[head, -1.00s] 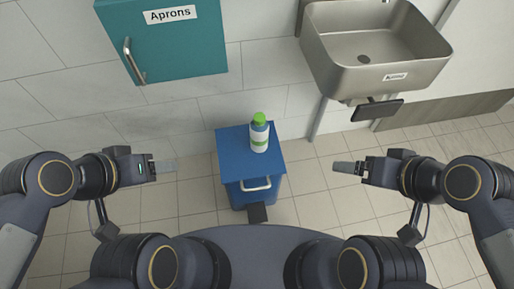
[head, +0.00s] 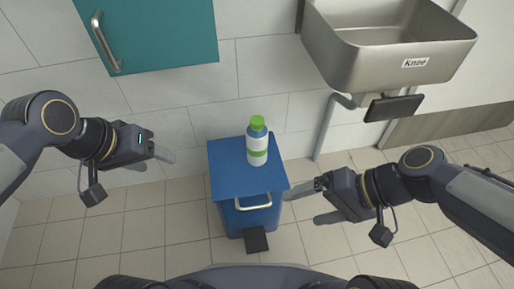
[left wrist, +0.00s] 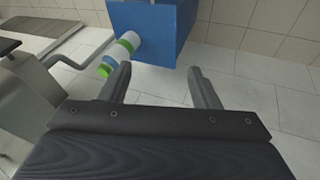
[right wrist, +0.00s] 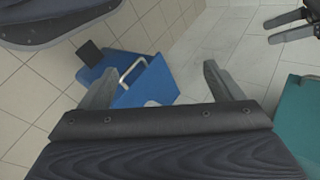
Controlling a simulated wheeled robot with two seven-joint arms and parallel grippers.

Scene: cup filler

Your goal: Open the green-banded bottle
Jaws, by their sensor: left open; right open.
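The green-banded bottle (head: 257,143) stands upright on the lid of a blue bin (head: 232,185). It has a green cap, a blue shoulder and a white body with a green band. It also shows in the left wrist view (left wrist: 122,50), beyond the left fingers. My left gripper (head: 168,155) is open and empty, left of the bottle and apart from it. My right gripper (head: 308,204) is open and empty, low and to the right of the bin's front.
A steel sink (head: 390,60) labelled "Knee" hangs at the back right, with a black knee plate (head: 394,108) below it. A teal cabinet (head: 165,35) with a metal handle is at the back left. The bin has a front handle (head: 253,206) and a black pedal (head: 257,240).

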